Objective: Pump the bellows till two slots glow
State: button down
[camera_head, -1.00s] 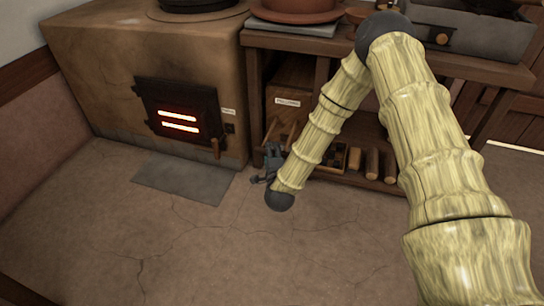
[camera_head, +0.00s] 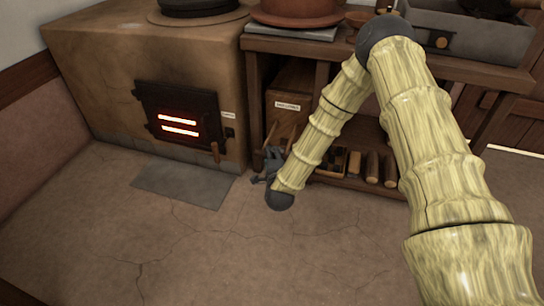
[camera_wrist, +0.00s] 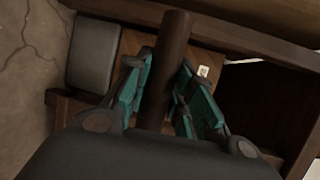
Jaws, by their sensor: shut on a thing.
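The stove's dark iron door (camera_head: 181,116) has two horizontal slots (camera_head: 179,125), and both glow bright orange-red. My gripper (camera_head: 270,164) is low in front of the shelf, right of the stove. In the wrist view my gripper (camera_wrist: 166,62) is shut around a dark round bar (camera_wrist: 174,35), which looks like the bellows handle. A labelled wooden box (camera_head: 292,82) stands on the shelf behind the gripper; its label is too small to read surely. The bar's far end and the gripper's contact in the head view are hidden.
The clay stove (camera_head: 100,75) stands at left, with a grey slab (camera_head: 185,183) on the floor before it. The wooden bench (camera_head: 460,68) holds pots and a grey tray above. Wooden rolls (camera_head: 372,166) lie on its lower shelf. The front floor is clear.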

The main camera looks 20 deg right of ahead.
aim_at(287, 151)
jog(key=w+d, duration=0.2)
jog(key=w, duration=0.1)
jog(key=w+d+p, duration=0.1)
jog(key=w+d, duration=0.2)
jog(key=w, duration=0.1)
jog(key=w+d, duration=0.2)
jog(key=w, duration=0.2)
jog(key=shift+w+d+p, duration=0.25)
jog(key=shift+d+p, duration=0.05)
jog(key=shift+d, duration=0.1)
jog(key=c, duration=1.2)
grip_release()
jog(key=v, duration=1.2)
